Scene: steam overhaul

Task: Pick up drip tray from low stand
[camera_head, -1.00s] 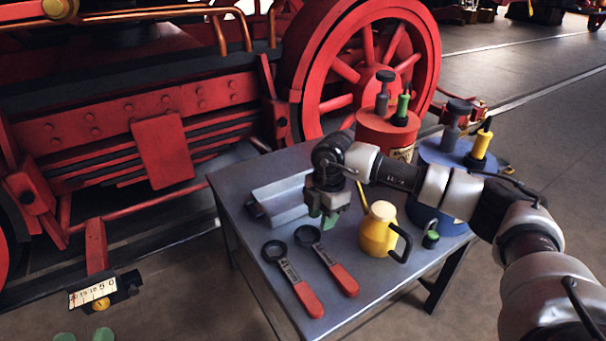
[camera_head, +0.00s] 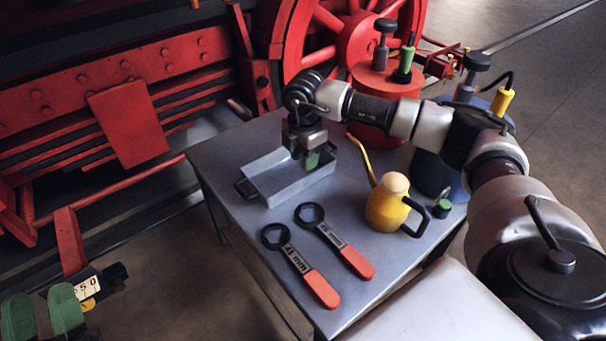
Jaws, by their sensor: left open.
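The drip tray (camera_head: 272,188) is a shallow grey open box with a dark handle at its left end. It rests on the low stand (camera_head: 225,155), a grey metal table. My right gripper (camera_head: 308,160) points down over the tray's right end; one green fingertip pad shows against the tray's inside. Its jaw gap, and whether it touches the rim, cannot be made out. My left gripper (camera_head: 42,316) is at the bottom left corner, well away from the stand, with its two green pads apart and nothing between them.
Two red-handled spanners (camera_head: 300,267) lie at the stand's front. A yellow oil can (camera_head: 387,205) stands right of the tray, with a small green-capped item (camera_head: 442,209) beside it. Red (camera_head: 378,85) and blue drums stand behind. The red locomotive frame (camera_head: 125,120) borders the left.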

